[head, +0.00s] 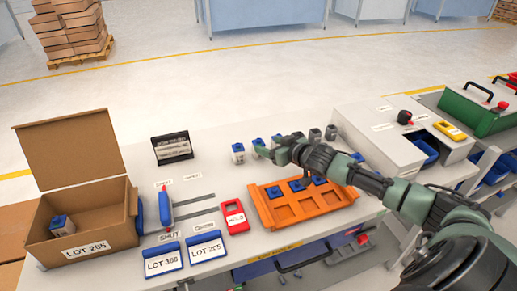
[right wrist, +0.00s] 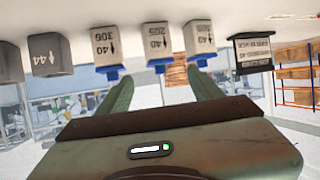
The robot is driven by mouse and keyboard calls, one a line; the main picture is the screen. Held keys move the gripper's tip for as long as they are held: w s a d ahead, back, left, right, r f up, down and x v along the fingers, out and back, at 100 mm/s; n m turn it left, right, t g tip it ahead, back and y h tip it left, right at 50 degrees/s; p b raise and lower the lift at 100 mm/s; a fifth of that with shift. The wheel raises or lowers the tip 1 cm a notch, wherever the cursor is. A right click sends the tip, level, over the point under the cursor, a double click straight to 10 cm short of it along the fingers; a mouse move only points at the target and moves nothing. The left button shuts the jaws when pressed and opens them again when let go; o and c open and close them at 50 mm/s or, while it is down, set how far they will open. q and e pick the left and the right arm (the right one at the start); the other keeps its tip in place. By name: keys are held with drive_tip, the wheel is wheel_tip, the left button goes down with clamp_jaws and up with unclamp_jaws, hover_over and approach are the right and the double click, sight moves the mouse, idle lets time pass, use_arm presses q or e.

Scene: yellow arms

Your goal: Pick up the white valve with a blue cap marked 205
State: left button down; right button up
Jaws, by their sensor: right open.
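A row of valves stands on the white table. In the right wrist view, which is upside down, the middle white valve with a blue cap (right wrist: 157,42) reads 205. It also shows in the head view (head: 258,144), partly covered by my right gripper. My left gripper is out of view.
Grey valves (head: 314,134) continue the row to the right. An orange tray (head: 286,213) with blue-capped parts lies in front, under my right arm. An open cardboard box (head: 95,240) labelled LOT 205 holds a blue-capped valve (head: 61,226). A black sign (head: 172,147) stands left of the row.

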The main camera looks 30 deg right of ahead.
sight(260, 141)
drive_tip(key=x, duration=0.4)
drive_tip(key=shift+r+p, duration=0.2)
drive_tip(key=shift+p, duration=0.2)
drive_tip(key=shift+w+a+f, duration=0.1)
drive_tip(key=shift+w+f, duration=0.15)
drive_tip(key=shift+w, duration=0.15)
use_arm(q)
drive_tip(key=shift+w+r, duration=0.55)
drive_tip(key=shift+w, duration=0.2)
use_arm(e)
clamp_jaws()
